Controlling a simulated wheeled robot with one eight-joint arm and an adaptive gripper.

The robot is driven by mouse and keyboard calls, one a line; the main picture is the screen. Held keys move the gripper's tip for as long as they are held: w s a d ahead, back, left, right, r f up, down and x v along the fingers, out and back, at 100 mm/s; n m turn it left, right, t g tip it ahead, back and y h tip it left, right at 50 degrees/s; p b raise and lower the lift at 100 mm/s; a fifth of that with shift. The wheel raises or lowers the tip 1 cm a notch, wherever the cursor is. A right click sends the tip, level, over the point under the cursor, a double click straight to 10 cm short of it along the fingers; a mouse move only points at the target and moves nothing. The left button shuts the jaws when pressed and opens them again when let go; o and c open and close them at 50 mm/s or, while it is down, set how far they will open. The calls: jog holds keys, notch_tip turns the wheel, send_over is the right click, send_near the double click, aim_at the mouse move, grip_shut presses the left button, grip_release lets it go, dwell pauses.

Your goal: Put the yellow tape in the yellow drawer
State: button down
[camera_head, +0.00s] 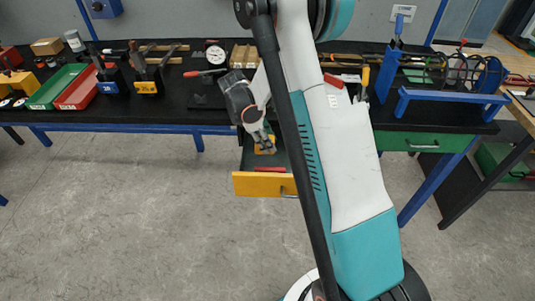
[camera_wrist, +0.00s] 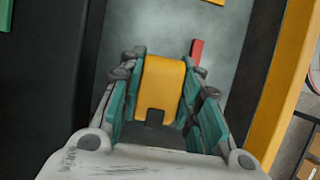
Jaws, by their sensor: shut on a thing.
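The yellow tape (camera_wrist: 163,82) sits between the two teal fingers of my gripper (camera_wrist: 160,95) in the wrist view, and the fingers press on both its sides. In the head view the tape (camera_head: 268,150) shows as a small yellow patch at the tip of my gripper (camera_head: 264,146). The yellow drawer (camera_head: 263,184) is pulled out below the bench. My gripper and the tape are over its open inside. The grey drawer floor (camera_wrist: 220,50) shows behind the tape in the wrist view. I cannot tell whether the tape touches the floor.
A red object (camera_wrist: 197,50) lies inside the drawer, beside the tape in the picture. The drawer's yellow front (camera_wrist: 285,80) is at the right of the wrist view. The black bench (camera_head: 190,115) above holds bins and tools. A green drawer (camera_head: 425,142) to the right is shut.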

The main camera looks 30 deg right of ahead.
jog(key=shift+f+b, duration=0.8)
jog(key=shift+f, duration=1.55)
jog(key=shift+f, duration=0.2)
jog(key=c, duration=1.2)
grip_release()
jog(key=shift+r, duration=0.2)
